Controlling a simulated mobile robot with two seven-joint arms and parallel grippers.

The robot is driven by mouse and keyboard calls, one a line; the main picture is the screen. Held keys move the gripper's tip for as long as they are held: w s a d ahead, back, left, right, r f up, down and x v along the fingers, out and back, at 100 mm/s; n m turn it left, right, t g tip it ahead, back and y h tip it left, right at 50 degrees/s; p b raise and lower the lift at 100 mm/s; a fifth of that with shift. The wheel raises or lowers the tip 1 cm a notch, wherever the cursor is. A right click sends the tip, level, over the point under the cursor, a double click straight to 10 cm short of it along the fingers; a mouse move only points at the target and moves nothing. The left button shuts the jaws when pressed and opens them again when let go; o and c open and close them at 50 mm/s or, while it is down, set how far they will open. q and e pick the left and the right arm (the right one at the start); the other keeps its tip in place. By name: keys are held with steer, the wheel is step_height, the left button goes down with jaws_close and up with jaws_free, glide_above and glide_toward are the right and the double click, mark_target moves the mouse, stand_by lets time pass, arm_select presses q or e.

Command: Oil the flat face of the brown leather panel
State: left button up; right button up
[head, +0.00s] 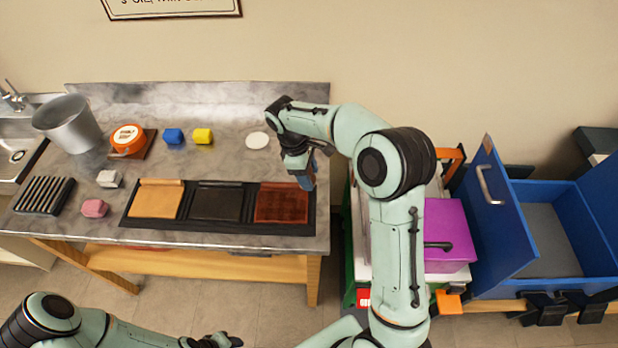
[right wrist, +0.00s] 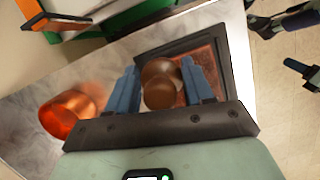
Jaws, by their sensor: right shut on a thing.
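The brown leather panel (head: 281,203), reddish and glossy-looking, lies flat in the rightmost section of a dark tray (head: 190,228) near the table's front edge. In the right wrist view the panel (right wrist: 209,66) shows partly behind my fingers. My right gripper (head: 304,182) is over the panel's right end, shut on a round brown knob-like tool (right wrist: 160,93) between its blue fingers. The tool's underside is hidden, so I cannot tell whether it touches the panel. My left gripper (head: 215,341) is low at the bottom edge, away from the table, and its jaws are unclear.
A tan panel (head: 156,201) and a black panel (head: 216,204) share the tray. A copper-coloured cup (right wrist: 68,113) stands near my right gripper.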

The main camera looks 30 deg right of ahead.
steer(key=shift+r, duration=0.35)
steer(key=shift+s, duration=0.15)
steer(key=shift+r, duration=0.1)
steer(key=shift+r, duration=1.45)
